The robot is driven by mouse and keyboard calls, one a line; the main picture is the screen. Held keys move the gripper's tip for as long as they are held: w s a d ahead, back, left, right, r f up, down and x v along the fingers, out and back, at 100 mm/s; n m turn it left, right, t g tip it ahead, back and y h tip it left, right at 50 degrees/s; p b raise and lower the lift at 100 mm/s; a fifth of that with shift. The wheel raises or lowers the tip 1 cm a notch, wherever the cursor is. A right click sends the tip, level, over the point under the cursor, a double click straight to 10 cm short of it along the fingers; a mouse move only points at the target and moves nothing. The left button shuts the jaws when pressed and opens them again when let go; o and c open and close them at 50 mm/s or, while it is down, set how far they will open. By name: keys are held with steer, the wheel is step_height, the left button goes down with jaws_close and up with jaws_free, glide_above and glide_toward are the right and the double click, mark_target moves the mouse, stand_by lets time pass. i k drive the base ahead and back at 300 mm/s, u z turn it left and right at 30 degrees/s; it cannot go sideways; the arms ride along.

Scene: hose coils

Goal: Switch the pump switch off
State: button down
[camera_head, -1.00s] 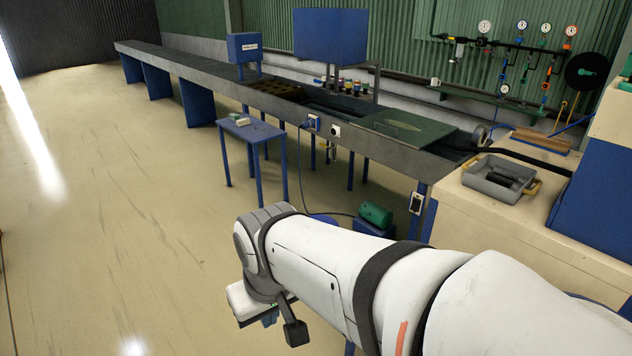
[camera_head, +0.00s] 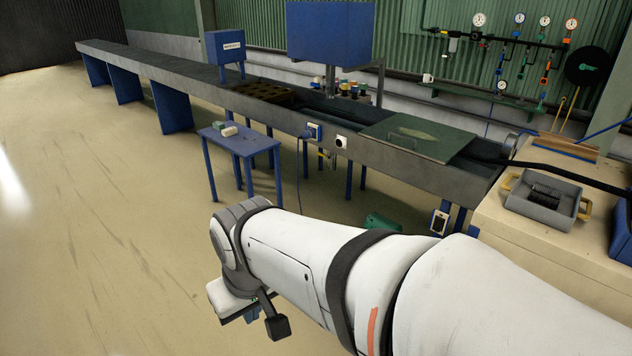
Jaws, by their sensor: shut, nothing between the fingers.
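A small box with a dark face (camera_head: 438,222), switch-like, is fixed low at the bench's near end, by a blue leg. A blue box with a plug and cable (camera_head: 314,131) and a round white-rimmed fitting (camera_head: 341,142) sit on the bench's side. I cannot read a label on any of them, so I cannot tell surely which is the pump switch or its setting. The green pump (camera_head: 382,222) is mostly hidden behind my arm. My gripper (camera_head: 254,313) is shut, partly hidden under my wrist at lower centre, well apart from the bench and these boxes.
A small blue table (camera_head: 240,143) with small blocks stands before the long bench (camera_head: 190,68). A grey tray (camera_head: 513,203) holding a dark coil lies on the beige worktop (camera_head: 500,232) at right. Open floor (camera_head: 90,200) lies to the left.

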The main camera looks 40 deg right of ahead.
mark_target(437, 224)
steer(key=u, duration=0.05)
steer(key=i, duration=2.05)
steer(key=z, duration=3.5)
steer(key=i, duration=1)
steer(key=u, duration=0.05)
